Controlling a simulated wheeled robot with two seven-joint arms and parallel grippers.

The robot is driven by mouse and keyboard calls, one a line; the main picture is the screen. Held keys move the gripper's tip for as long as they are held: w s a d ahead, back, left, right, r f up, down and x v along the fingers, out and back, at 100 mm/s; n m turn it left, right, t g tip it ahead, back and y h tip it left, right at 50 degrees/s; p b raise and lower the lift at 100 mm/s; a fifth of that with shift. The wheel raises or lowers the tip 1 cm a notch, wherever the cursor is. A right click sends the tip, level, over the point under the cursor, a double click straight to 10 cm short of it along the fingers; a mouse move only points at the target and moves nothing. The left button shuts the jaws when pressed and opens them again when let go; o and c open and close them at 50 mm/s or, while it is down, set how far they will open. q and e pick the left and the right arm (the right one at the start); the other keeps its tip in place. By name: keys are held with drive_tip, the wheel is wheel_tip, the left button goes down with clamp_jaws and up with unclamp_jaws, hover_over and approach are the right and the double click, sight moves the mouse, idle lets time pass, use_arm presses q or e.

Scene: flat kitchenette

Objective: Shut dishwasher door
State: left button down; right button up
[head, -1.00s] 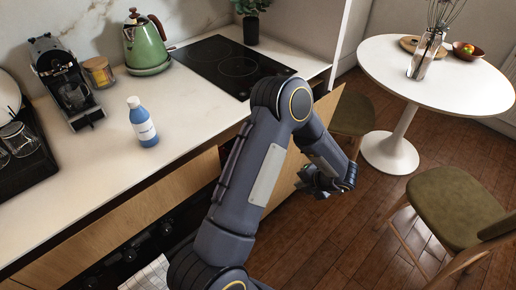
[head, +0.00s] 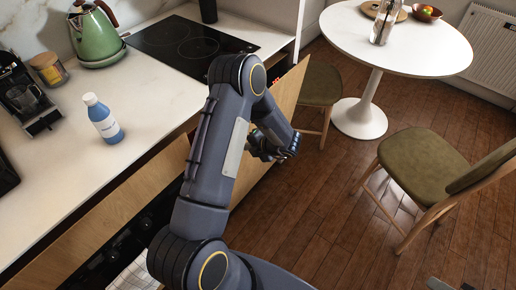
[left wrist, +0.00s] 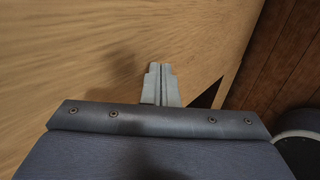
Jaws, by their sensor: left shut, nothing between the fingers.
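The dishwasher door (head: 288,97) is a light wood panel standing out at an angle from the counter front, partly open, mostly behind my left arm. In the left wrist view the wood panel (left wrist: 90,45) fills most of the picture. My left gripper (head: 268,148) is at the outer face of the panel, on the floor side. Its fingers (left wrist: 161,68) are shut and empty, pointing at the wood near the panel's edge; I cannot tell whether they touch it. Small grey parts at the bottom right of the head view may be my right gripper (head: 452,285), mostly cut off.
The counter (head: 160,85) holds a blue bottle (head: 102,119), a green kettle (head: 94,37) and a black hob (head: 190,45). A white round table (head: 415,45) and green-seated chairs (head: 424,165) stand to the right. Wood floor (head: 320,215) is clear between.

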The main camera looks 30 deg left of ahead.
use_arm(q)
drive_tip(key=shift+a, duration=0.55)
